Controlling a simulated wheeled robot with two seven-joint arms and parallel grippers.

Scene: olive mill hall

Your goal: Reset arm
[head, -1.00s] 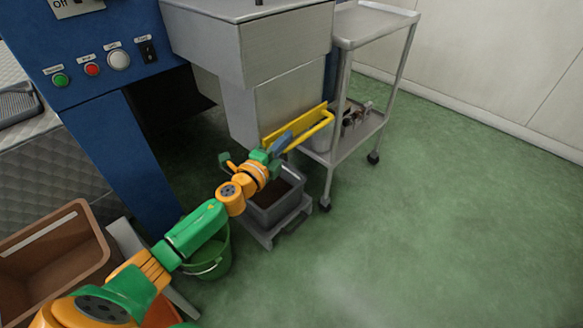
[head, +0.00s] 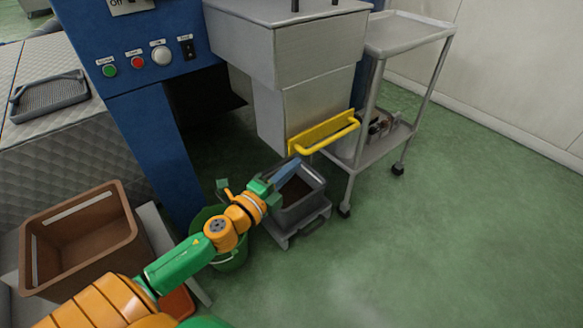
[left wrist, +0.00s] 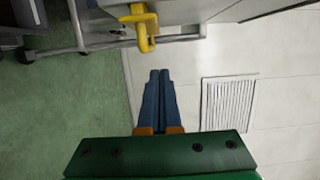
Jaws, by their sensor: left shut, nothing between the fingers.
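My left arm, orange and green, reaches in from the lower left in the head view. Its gripper (head: 286,171) has blue fingers pressed together with nothing between them. The fingers are over the grey bin, just below and left of the yellow handle (head: 325,133) on the steel machine, apart from it. In the left wrist view the shut blue fingers (left wrist: 158,90) point towards the yellow handle (left wrist: 144,28), with a gap between. My right gripper is in neither view.
A grey bin (head: 318,185) of dark matter stands on a low base below the handle. A steel trolley (head: 404,38) is to its right. A green bucket (head: 236,262) and a brown crate (head: 80,268) stand left. Green floor (head: 440,250) is clear at right.

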